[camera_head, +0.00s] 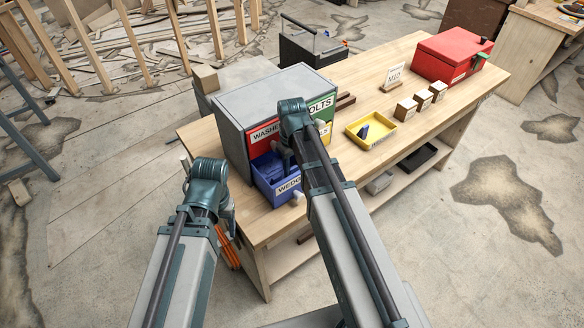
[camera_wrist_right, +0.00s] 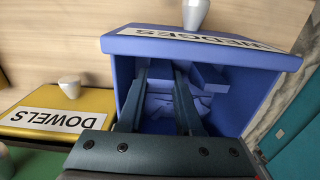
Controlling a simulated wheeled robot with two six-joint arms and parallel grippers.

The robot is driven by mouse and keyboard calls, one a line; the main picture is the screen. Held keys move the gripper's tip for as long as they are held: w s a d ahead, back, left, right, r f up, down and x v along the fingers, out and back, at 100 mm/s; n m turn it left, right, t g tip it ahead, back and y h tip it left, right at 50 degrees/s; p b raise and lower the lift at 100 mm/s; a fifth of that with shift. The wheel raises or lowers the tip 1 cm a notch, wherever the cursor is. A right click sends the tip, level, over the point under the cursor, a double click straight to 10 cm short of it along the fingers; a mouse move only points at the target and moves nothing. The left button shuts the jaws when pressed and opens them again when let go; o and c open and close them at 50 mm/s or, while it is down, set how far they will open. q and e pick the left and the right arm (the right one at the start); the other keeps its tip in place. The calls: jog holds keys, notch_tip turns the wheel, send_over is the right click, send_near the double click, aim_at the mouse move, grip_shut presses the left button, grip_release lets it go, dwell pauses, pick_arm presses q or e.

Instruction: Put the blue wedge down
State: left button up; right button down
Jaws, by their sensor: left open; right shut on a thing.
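My right gripper (camera_wrist_right: 161,75) reaches down into the open blue drawer labelled WEDGES (camera_wrist_right: 205,47), its fingers shut on a blue wedge (camera_wrist_right: 159,88). More blue wedges (camera_wrist_right: 208,78) lie around and below it, so the held wedge's outline is hard to separate, and I cannot tell whether it touches them. In the head view the same drawer (camera_head: 287,190) sticks out of the cabinet's lower front, partly hidden by my right arm. My left gripper (camera_head: 229,212) is open beside the table's near left edge, mostly hidden by its wrist.
A grey cabinet (camera_head: 262,88) stands on the wooden table. A yellow tray (camera_head: 384,126) holds a small dark blue piece (camera_head: 363,131). Several wooden blocks (camera_head: 406,109), a sign (camera_head: 393,76) and a red toolbox (camera_head: 447,54) stand further right. The yellow DOWELS drawer (camera_wrist_right: 60,110) adjoins the blue one.

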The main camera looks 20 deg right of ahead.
jog(key=c, duration=0.9)
grip_release()
jog(key=shift+o, duration=0.2)
jog(key=shift+a, duration=0.1)
notch_tip(320, 180, up, 13)
jog(key=p, duration=1.3)
jog(key=s+a+h, duration=0.1)
jog(key=s+a, duration=1.1)
jog(key=s, duration=0.2)
jog(key=shift+s+r, duration=0.15)
jog(key=shift+s, duration=0.25)
